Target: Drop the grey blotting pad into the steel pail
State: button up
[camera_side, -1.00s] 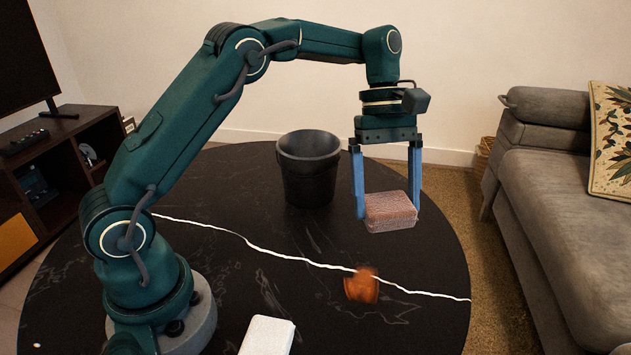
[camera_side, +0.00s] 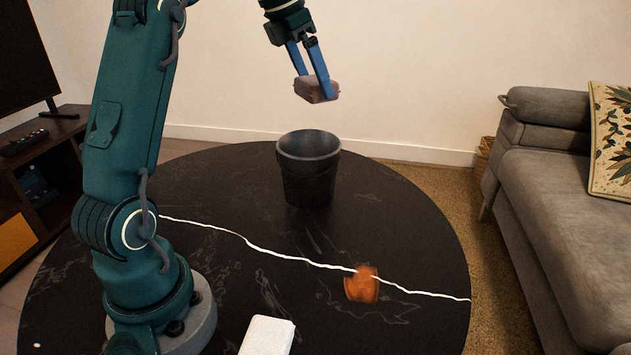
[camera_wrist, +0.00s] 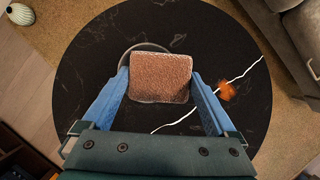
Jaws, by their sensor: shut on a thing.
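My gripper (camera_side: 315,87) is shut on a rough pinkish-brown pad (camera_side: 312,92), a thick block that looks greyer in shade. No clearly grey pad shows elsewhere. The gripper holds the pad tilted, high in the air above the dark steel pail (camera_side: 309,182). The pail stands upright on the black table, its mouth open and its inside bottom hidden. In the wrist view the pad (camera_wrist: 160,78) sits between the two blue fingers and covers most of the pail, leaving part of the rim (camera_wrist: 145,45) showing behind it.
An orange-brown object (camera_side: 361,287) lies on the round black table (camera_side: 230,200) right of the pail. A white block (camera_side: 267,336) lies at the front edge. A grey sofa (camera_side: 560,190) stands at right. The table around the pail is clear.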

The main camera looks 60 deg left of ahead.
jog(key=shift+s+a+f, duration=0.15)
jog(key=shift+a+f, duration=0.1)
jog(key=shift+f, duration=2.75)
jog(key=o, duration=0.8)
jog(key=shift+o, duration=0.2)
